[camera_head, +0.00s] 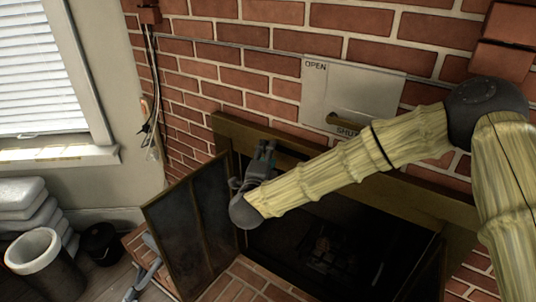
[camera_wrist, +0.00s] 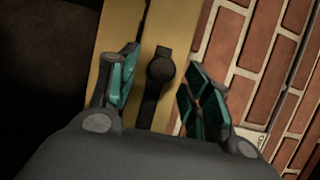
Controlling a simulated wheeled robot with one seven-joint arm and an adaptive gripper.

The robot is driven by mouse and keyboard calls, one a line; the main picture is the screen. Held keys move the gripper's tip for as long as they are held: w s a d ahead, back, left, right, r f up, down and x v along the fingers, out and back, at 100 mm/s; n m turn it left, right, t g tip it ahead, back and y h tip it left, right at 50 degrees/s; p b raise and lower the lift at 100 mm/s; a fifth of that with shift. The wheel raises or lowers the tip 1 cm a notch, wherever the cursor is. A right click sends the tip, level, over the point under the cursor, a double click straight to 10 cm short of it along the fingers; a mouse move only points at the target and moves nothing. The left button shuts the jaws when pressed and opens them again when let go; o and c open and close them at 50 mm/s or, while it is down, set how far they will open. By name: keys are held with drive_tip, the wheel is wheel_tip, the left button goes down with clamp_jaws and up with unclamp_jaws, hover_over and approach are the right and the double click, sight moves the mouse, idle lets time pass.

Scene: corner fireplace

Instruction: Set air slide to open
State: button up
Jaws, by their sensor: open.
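The air slide plate (camera_head: 365,90) is a pale panel on the brick wall, marked OPEN at its upper left and SHUT at its lower edge. A brass-coloured handle (camera_head: 345,121) sits low on it, just above the word SHUT. My gripper (camera_head: 265,152) is below and left of the plate, in front of the brass fireplace frame. In the wrist view my gripper (camera_wrist: 158,85) is open and empty, its fingers apart. A corner of the pale plate (camera_wrist: 250,135) shows beyond the right finger; the handle is not visible there.
A dark round-headed fitting (camera_wrist: 161,68) on the brass frame (camera_wrist: 175,30) appears between my fingers in the wrist view. The firebox door (camera_head: 190,230) stands open at left. A pail (camera_head: 35,255) and stacked pale bags (camera_head: 25,210) are on the floor at left.

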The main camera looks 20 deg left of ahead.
drive_tip(key=v, duration=1.1)
